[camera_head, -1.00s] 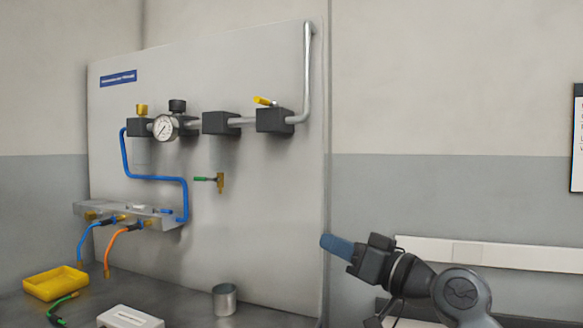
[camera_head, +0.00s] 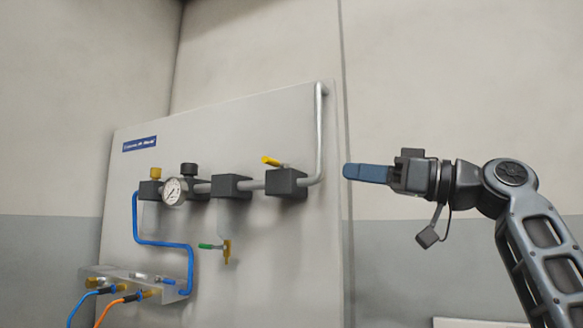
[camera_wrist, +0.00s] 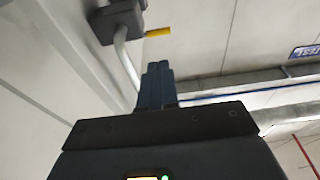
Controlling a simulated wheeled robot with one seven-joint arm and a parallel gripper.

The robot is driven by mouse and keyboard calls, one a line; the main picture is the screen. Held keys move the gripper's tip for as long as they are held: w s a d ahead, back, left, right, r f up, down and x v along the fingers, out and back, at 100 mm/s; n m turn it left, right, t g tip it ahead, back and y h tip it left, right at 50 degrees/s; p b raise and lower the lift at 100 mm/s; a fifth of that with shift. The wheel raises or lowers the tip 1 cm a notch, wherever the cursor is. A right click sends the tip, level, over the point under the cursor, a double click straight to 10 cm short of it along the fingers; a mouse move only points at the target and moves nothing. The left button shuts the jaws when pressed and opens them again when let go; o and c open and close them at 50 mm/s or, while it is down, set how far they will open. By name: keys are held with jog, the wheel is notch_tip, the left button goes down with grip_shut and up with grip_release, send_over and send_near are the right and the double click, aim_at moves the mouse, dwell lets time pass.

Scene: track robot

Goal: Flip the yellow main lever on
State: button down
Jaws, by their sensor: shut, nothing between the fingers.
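The yellow main lever (camera_head: 271,161) sits on top of a dark valve block (camera_head: 287,184) at the right of the grey panel. In the wrist view the yellow lever (camera_wrist: 158,32) shows beyond my fingertips, beside the dark block (camera_wrist: 118,20). My gripper (camera_head: 347,171) has blue fingers, which are shut and empty. In the head view it is to the right of the lever, at about the same height in the picture, and apart from it. The blue fingers also show in the wrist view (camera_wrist: 157,66), pointing toward the lever and block.
A grey pipe (camera_head: 319,130) rises from the block's right side, between the lever and my gripper in the head view. A gauge (camera_head: 174,191), a second block (camera_head: 231,187) and a green-handled valve (camera_head: 212,246) are further left. The wall right of the panel is bare.

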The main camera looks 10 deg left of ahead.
aim_at(273, 163)
jog(key=p+x, duration=0.3)
jog(key=x, duration=1.1)
jog(key=shift+a, duration=0.15)
